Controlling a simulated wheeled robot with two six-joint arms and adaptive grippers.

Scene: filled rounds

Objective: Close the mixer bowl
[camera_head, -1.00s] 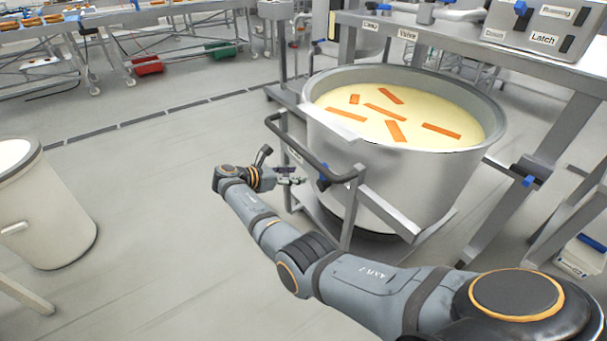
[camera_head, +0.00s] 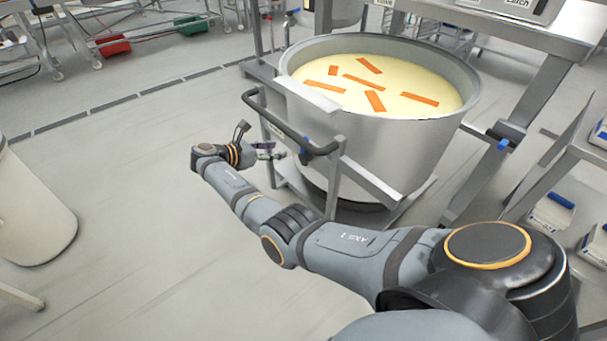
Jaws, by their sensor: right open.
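The mixer bowl (camera_head: 375,150) is a large grey metal vessel in a wheeled frame, right of the middle. It holds a pale yellow mass (camera_head: 400,78) with several orange strips lying on top, and its top is uncovered. A dark tubular handle (camera_head: 290,128) runs along the frame's left side, with a blue piece near its right end. My right gripper (camera_head: 272,152) is open and small in view, beside the frame just below the handle. Whether it touches the frame, I cannot tell. My left gripper is out of view.
A metal stand (camera_head: 535,85) with a sloping leg rises behind and right of the bowl. A pale bin (camera_head: 30,215) stands at the left edge. Red (camera_head: 108,46) and green (camera_head: 190,25) crates lie at the back left. Grey floor between the bin and my arm is clear.

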